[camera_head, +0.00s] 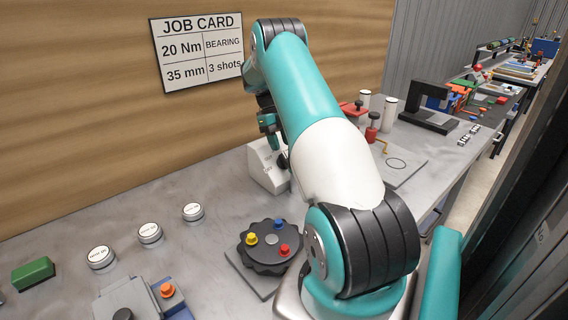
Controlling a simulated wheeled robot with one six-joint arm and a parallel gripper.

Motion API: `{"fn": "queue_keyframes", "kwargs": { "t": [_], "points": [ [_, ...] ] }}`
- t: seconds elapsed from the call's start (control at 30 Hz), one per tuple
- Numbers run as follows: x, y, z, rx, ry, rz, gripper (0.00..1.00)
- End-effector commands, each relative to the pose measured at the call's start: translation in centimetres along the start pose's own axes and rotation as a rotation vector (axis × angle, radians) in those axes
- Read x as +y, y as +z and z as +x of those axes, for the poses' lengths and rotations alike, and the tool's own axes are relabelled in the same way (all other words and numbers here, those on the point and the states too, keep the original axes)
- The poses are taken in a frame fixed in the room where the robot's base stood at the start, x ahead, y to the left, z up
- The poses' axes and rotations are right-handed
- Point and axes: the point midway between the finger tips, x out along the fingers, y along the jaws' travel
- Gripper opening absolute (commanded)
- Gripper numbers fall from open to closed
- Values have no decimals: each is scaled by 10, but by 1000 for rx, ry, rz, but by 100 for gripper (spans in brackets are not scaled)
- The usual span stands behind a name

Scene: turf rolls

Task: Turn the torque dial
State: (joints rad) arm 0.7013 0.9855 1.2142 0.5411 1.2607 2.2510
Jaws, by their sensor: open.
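A pale box (263,170) with small lettering, partly readable as "OFF", stands on the bench below the wall. A dark knob (283,160) shows at its right side, partly behind my arm. I cannot tell which knob is the torque dial. My gripper (270,128) is above and near the pale box, pointing down, apart from the grey device. It is open; its fingertips are small and partly hidden.
A job card (198,49) on the wall reads 20 Nm, bearing, 35 mm, 3 shots. A black notched disc (265,262) with coloured knobs sits before the box. Three white-topped discs (150,232) and a green block (33,273) lie left. A red-handled tool (372,127) stands right.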

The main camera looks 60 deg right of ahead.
Motion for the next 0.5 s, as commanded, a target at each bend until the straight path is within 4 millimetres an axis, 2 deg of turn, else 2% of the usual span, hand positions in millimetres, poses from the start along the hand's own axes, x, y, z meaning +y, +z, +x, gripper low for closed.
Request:
{"fn": "queue_keyframes", "kwargs": {
  "t": [0.2, 0.5],
  "points": [
    [0, -2, 32, 3, 2, 0, 43],
    [1, 0, 46, 0, 2, 0, 43]
  ]
}}
